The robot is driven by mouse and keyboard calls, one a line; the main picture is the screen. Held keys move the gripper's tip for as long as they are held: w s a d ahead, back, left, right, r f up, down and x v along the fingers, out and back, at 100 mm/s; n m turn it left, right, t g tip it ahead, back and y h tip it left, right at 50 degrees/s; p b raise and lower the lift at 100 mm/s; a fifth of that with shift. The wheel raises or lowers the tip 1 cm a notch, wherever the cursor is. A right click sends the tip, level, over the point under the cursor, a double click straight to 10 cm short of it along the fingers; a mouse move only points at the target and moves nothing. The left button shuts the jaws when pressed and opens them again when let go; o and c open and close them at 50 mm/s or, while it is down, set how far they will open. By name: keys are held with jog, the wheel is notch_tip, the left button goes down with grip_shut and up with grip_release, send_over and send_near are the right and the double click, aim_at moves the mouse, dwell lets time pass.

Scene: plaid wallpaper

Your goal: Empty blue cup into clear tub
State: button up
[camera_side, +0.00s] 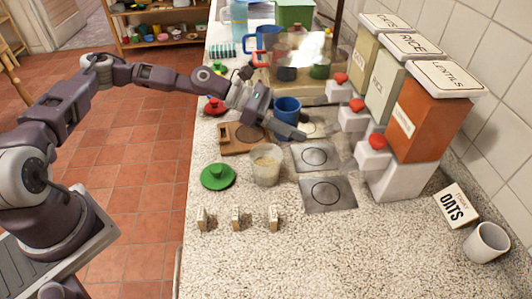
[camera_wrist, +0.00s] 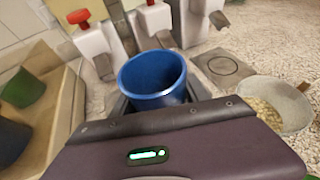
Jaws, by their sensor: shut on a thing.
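The blue cup (camera_side: 287,106) is held in my gripper (camera_side: 286,130) above the counter, close to the dispensers. It looks roughly upright. In the wrist view I look down into the blue cup (camera_wrist: 152,76); its inside is plain blue and I see no contents. The dark fingers are closed around its lower part, partly hidden by the cup. The clear tub (camera_side: 266,172) stands on the counter in front of and left of the cup. It holds pale grains. The tub (camera_wrist: 297,103) also shows at the right of the wrist view, apart from the cup.
Dispensers with red knobs (camera_side: 377,141) line the wall side. Square plates (camera_side: 327,203) with circles lie before them. A green lid (camera_side: 218,181), a wooden board (camera_side: 232,147) and small labelled blocks (camera_side: 236,222) surround the tub.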

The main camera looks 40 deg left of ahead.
jog(key=shift+f, duration=0.2)
jog(key=shift+s+r, duration=0.1)
jog(key=shift+s, duration=0.05)
jog(key=shift+s+d+r+m+t, duration=0.15)
jog(key=shift+s+m+t, duration=0.15)
jog(key=shift+m+t, duration=0.25)
jog(key=s+r+m+t+h, duration=0.1)
jog(key=s+r+m+t, duration=0.2)
jog(key=r+m, duration=0.4)
jog(key=shift+s+d+r+m+t+h+b, duration=0.15)
jog(key=shift+d+r+m+t+h+b, duration=0.25)
jog(key=shift+m+t, duration=0.45)
jog(key=shift+r+m, duration=0.25)
jog(key=shift+m, duration=0.25)
